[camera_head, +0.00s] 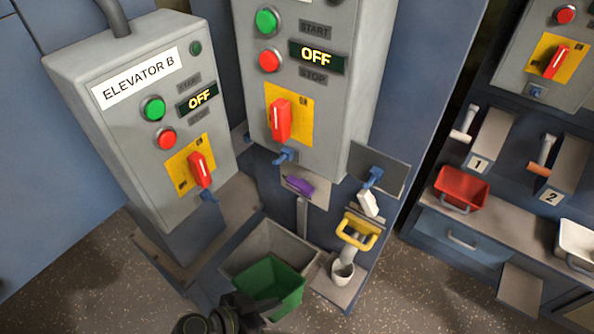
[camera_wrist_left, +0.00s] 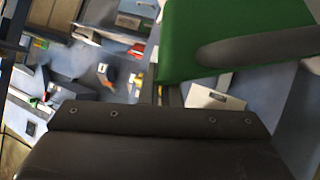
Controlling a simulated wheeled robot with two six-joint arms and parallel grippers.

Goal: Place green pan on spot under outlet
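The green pan (camera_head: 270,284) is at the bottom centre of the head view, in front of and partly over a grey open bin (camera_head: 263,241). My left gripper (camera_head: 245,308) is at the pan's near left edge and appears shut on it, though the fingertips are hard to make out. In the left wrist view the green pan (camera_wrist_left: 185,45) fills the upper right, close to the gripper, with a dark rounded bar across it. My right gripper is not in view. I cannot tell which surface is the spot under the outlet.
Two grey control boxes (camera_head: 135,85) (camera_head: 300,75) show OFF. At right, a red pan (camera_head: 461,188) and a white pan (camera_head: 577,245) sit at a blue station with chutes marked 1 and 2.

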